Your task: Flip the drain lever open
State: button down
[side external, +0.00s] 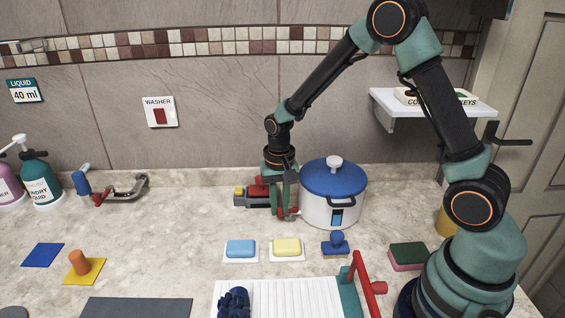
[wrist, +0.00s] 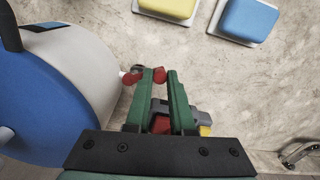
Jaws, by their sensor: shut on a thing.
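In the wrist view, a small red piece (wrist: 159,75), apparently the drain lever, sits between the tips of my gripper (wrist: 157,72). A second red part shows just left of the left fingertip, close to the pot wall. In the side external view, my gripper (side external: 285,212) points down at the left side of the white pot (side external: 319,210), which has a blue lid (side external: 333,180). It is shut on the red piece, low beside the pot. The lever's pivot is hidden by the fingers, and I cannot tell its angle.
A grey, red and yellow block (side external: 258,196) stands close left of my gripper. A blue sponge (side external: 240,248), a yellow sponge (side external: 287,247) and a blue stamp (side external: 335,243) lie in front.

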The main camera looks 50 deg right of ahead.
aim_at(279, 208)
jog(key=shift+w+r, duration=0.1)
jog(key=shift+w, duration=0.1)
dwell(0.4)
jog(key=c, duration=0.8)
grip_release()
jog(key=shift+o, duration=0.2)
notch_tip(279, 208, up, 12)
jog(key=shift+s+r, duration=0.1)
jog(key=s+r+n+t, duration=0.5)
jog(key=s+r+n, duration=0.2)
jog(key=s, duration=0.6)
jog(key=shift+a+r+t, duration=0.25)
jog(key=shift+r+t, duration=0.05)
jog(key=shift+r, duration=0.45)
